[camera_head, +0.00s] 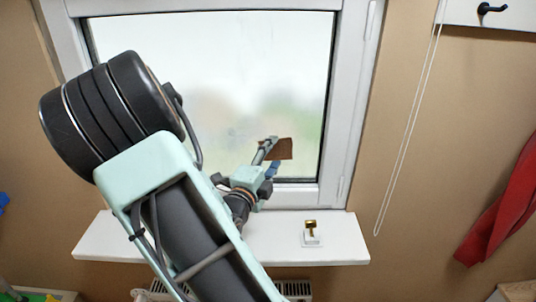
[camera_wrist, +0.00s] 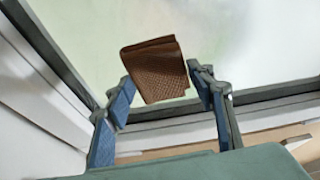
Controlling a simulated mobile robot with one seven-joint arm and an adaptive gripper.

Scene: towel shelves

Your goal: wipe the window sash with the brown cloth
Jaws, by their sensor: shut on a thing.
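The brown cloth (camera_head: 284,149) is a small folded piece in front of the lower right of the window pane. It also shows in the wrist view (camera_wrist: 160,70), between the fingertips. My gripper (camera_head: 268,160) is shut on it, with one blue-padded finger at each side in the wrist view (camera_wrist: 164,92). The white window sash (camera_head: 342,100) frames the misty glass (camera_head: 240,70); its lower corner shows at the left in the wrist view (camera_wrist: 50,65). I cannot tell whether the cloth touches the glass. My arm hides the lower left of the sash.
A white sill (camera_head: 345,250) runs below the window. A small gold-topped item on a white base (camera_head: 310,232) stands on it, right of my arm. A looped cord (camera_head: 411,120) hangs right of the window. A red towel (camera_head: 505,205) hangs at the far right, and a black hook (camera_head: 490,8) is above.

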